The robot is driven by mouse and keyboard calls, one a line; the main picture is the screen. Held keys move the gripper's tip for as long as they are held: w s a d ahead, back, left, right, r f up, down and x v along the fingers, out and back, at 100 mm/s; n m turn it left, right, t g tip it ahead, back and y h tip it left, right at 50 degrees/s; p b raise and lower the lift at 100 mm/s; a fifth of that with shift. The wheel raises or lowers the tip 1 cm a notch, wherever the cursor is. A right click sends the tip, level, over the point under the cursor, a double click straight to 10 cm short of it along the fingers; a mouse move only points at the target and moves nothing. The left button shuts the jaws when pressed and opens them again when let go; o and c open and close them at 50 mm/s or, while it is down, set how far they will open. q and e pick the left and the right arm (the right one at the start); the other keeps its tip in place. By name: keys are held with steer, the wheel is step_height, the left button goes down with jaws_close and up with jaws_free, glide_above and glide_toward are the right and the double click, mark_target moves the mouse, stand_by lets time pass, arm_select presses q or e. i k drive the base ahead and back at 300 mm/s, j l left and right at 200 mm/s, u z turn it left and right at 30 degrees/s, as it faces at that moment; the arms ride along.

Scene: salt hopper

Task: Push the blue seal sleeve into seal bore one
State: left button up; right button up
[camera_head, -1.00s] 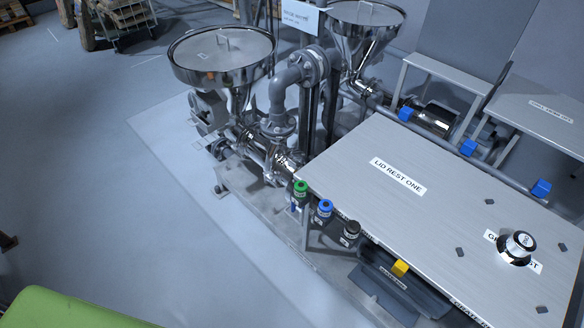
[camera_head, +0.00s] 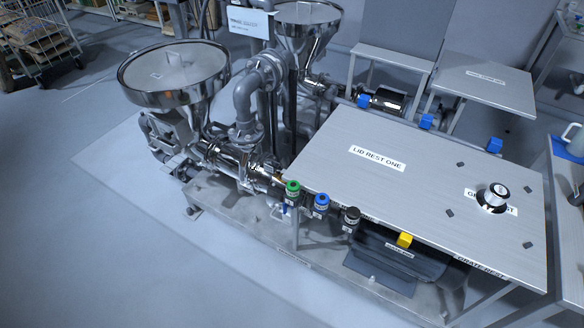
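A blue ring-shaped piece (camera_head: 321,201), which may be the blue seal sleeve, sits on a short upright holder at the front left edge of the metal table. A similar green piece (camera_head: 292,187) stands to its left and a black piece (camera_head: 352,215) to its right. I cannot make out a label for seal bore one. The steel pump pipework (camera_head: 232,160) lies left of the table, below the near hopper (camera_head: 174,97). Neither of my grippers is in view.
A second hopper (camera_head: 303,35) stands behind. The floor at left is clear.

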mark_target(322, 200)
steer(key=i+j+z, duration=0.2)
steer(key=j, duration=0.15)
steer(key=i+j+z, duration=0.1)
steer(key=j+z, duration=0.15)
steer(key=i+j+z, duration=0.2)
steer(key=j, duration=0.25)
steer(key=j+z, duration=0.2)
steer(key=j, duration=0.2)
steer(key=i+j+z, duration=0.2)
steer(key=j, duration=0.2)
steer(key=k, duration=0.1)
